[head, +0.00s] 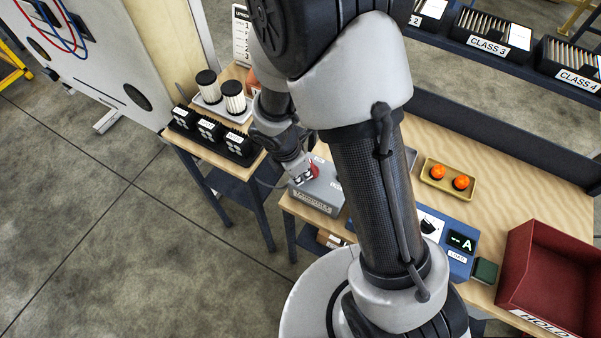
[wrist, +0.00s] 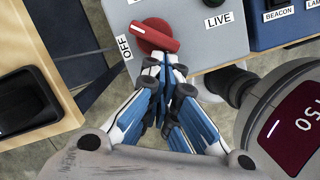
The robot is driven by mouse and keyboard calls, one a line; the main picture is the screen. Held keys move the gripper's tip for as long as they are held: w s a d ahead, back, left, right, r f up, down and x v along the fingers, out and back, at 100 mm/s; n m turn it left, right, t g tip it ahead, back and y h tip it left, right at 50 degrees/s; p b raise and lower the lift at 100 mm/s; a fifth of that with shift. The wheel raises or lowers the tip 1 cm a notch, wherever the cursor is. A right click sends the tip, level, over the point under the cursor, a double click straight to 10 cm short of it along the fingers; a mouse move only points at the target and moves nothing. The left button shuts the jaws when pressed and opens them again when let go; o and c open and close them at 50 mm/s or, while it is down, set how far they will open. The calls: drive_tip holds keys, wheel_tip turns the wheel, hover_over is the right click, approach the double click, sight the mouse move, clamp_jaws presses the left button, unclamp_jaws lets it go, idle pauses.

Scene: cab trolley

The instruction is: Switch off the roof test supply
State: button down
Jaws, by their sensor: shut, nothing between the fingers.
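The roof test supply is a grey box (head: 322,190) on the wooden bench, left of my arm. Its red rotary knob (wrist: 154,36) sits on the grey panel (wrist: 205,42) between an OFF label (wrist: 123,47) on the left and a LIVE label (wrist: 217,20) on the right. In the head view my gripper (head: 302,174) is at the box's top left.
A blue unit (wrist: 284,22) with a BEACON label stands right of the box. Left, a smaller table carries black labelled holders (head: 208,132) and white cylinders (head: 234,97).

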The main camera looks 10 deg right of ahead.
drive_tip(key=shift+s+d+n, duration=0.25)
drive_tip(key=shift+s+n, duration=0.05)
drive_tip(key=shift+n, duration=0.7)
idle(0.7)
drive_tip(key=shift+s+d+n+t, duration=0.25)
drive_tip(key=shift+n+t, duration=0.15)
drive_tip(key=shift+n, duration=0.4)
idle(0.6)
drive_tip(key=shift+d, duration=0.1)
idle(0.6)
drive_tip(key=shift+w+d+r+p, duration=0.1)
drive_tip(key=shift+w+d+p, duration=0.1)
drive_tip(key=shift+w+p, duration=0.35)
drive_tip(key=shift+w, duration=0.1)
idle(0.3)
